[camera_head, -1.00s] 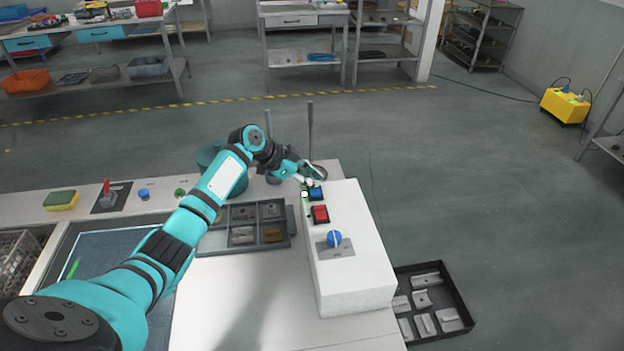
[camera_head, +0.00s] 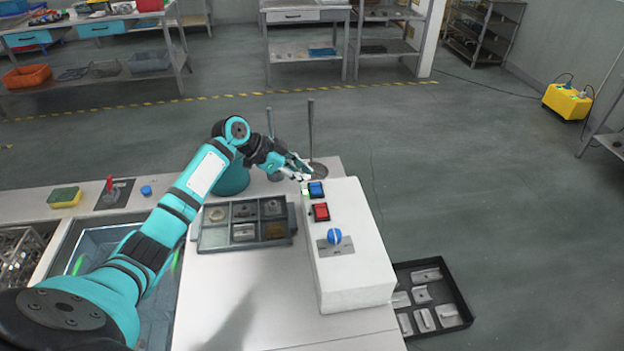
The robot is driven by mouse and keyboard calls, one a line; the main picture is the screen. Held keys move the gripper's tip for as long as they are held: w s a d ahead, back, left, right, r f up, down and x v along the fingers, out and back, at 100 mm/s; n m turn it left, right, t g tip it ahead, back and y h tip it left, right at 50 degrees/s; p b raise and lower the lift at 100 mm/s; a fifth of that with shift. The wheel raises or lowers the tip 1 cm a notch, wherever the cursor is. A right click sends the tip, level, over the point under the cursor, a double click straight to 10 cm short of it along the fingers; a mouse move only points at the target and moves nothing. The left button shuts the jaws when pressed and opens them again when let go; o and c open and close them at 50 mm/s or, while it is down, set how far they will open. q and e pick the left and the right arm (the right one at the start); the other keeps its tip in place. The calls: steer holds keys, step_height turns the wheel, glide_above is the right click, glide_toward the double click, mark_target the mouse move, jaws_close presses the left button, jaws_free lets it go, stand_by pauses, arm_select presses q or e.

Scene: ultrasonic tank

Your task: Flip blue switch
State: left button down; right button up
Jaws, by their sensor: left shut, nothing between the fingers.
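A red switch (camera_head: 321,212) and a round blue knob (camera_head: 334,237) on a grey plate sit nearer on the same box. My right gripper is out of view.
A divided parts tray (camera_head: 198,240) lies left of the box. The tank (camera_head: 105,240) with green lights is partly behind my arm. Upright rods (camera_head: 311,130) stand behind the box. A black tray (camera_head: 462,305) of metal parts lies at right.

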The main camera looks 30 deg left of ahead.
arm_select(q)
steer(key=v, duration=0.7)
steer(key=shift+s+a+r, duration=0.1)
steer(key=shift+s, duration=0.05)
